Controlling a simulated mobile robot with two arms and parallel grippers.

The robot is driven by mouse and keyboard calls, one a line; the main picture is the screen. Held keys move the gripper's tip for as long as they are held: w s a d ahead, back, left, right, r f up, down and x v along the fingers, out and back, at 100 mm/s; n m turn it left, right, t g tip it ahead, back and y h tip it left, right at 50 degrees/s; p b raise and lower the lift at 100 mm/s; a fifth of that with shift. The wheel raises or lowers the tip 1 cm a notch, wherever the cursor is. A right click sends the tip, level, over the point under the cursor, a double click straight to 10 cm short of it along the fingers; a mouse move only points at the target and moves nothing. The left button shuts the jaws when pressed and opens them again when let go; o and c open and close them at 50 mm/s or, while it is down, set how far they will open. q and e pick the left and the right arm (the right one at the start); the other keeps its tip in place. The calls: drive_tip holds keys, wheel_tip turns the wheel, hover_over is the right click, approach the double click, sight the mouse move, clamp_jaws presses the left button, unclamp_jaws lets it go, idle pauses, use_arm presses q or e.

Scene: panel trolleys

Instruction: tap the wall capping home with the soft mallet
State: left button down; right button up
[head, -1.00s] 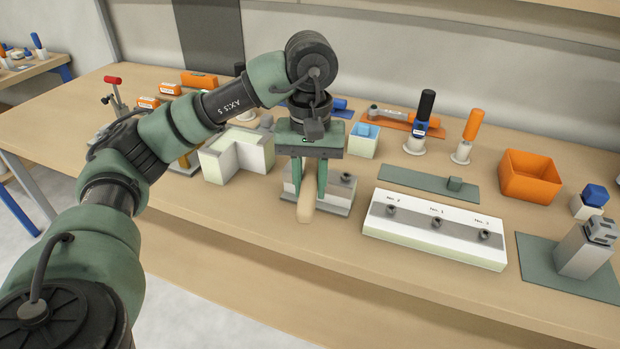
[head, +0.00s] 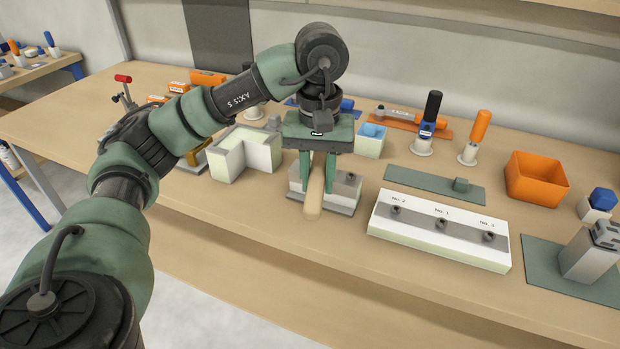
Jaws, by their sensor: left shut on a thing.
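My left gripper (head: 318,178) points down over the middle of the bench. It is shut on a pale wooden handle (head: 314,198), which looks like the mallet's; its rounded end points toward me. No mallet head can be made out behind the fingers. The handle is at a grey block on a grey base plate (head: 343,205); I cannot tell whether it touches it. An L-shaped white wall piece (head: 229,163) stands just left of the gripper, apart from it. I cannot make out a separate capping on it. My right gripper is not in view.
A white strip with numbered knobs (head: 430,250) lies to the right. Behind are a blue-lined box (head: 370,140), upright black-handled (head: 431,112) and orange-handled (head: 480,127) tools, and an orange bin (head: 536,180). A grey block (head: 588,255) stands far right. The bench front is clear.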

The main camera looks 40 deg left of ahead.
use_arm(q)
drive_tip(key=shift+f, duration=0.15)
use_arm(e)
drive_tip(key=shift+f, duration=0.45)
use_arm(q)
drive_tip(key=shift+a, duration=0.1)
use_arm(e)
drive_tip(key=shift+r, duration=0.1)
